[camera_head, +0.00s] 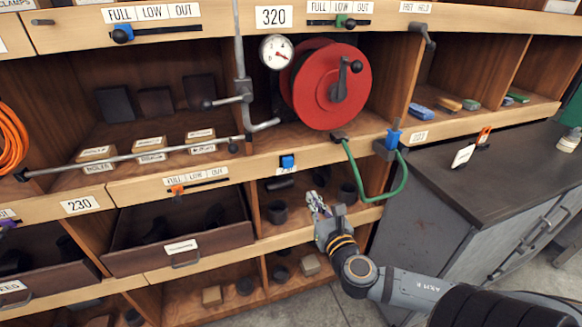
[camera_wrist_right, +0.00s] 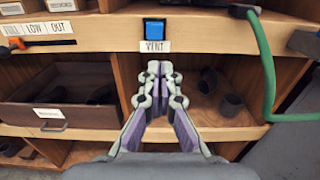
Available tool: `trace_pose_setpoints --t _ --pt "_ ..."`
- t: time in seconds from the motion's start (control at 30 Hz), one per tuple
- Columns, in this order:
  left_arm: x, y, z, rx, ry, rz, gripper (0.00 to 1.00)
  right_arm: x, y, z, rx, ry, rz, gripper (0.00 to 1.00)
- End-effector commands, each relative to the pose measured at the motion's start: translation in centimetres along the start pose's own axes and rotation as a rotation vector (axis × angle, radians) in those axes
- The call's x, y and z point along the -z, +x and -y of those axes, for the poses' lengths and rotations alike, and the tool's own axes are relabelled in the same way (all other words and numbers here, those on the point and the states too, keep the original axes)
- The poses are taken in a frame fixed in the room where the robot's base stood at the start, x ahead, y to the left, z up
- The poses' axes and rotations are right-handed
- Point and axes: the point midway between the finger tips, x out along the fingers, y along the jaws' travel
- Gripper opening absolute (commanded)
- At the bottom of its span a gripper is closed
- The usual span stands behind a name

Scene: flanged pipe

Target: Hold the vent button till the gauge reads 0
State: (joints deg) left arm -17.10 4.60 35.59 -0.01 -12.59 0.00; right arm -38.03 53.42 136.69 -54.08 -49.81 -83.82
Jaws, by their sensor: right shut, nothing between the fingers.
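The blue vent button (camera_head: 287,162) sits on the front edge of the shelf below the red reel. In the right wrist view the blue button (camera_wrist_right: 155,29) stands above a label reading VENT (camera_wrist_right: 155,46). The round white gauge (camera_head: 276,51) is left of the reel; its needle is visible, but the numbers are too small to read. My right gripper (camera_head: 313,197) is below and a little right of the button, apart from it. In the right wrist view its fingertips (camera_wrist_right: 159,68) are together and empty, below the label. My left gripper is not in view.
A red hose reel (camera_head: 325,85) stands in the upper bay. A green hose (camera_head: 368,190) loops down to the right of my right gripper. A grey pipe (camera_head: 241,70) with levers runs beside the gauge. A dark-topped bench (camera_head: 490,180) stands at the right.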

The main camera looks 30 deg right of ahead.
Motion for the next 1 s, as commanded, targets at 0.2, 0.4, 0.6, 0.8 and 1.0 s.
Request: trace_pose_setpoints --t 0.2,0.4,0.6,0.8,1.0 --pt "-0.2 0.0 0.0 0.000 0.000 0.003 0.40 -0.4 -0.1 -0.3 -0.006 -0.010 0.008 0.00" --pt "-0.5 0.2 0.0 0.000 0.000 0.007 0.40 -0.3 0.2 -0.2 -0.004 -0.008 0.009 0.00" --pt "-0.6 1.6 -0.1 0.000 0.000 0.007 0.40 -0.1 3.1 -0.2 0.000 -0.002 0.012 0.00" --pt "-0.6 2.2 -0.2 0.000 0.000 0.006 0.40 -0.4 7.6 -0.2 0.000 0.003 0.012 0.00" --pt "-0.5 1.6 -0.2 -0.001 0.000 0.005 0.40 -0.7 11.4 -0.2 -0.002 0.000 0.008 0.00"
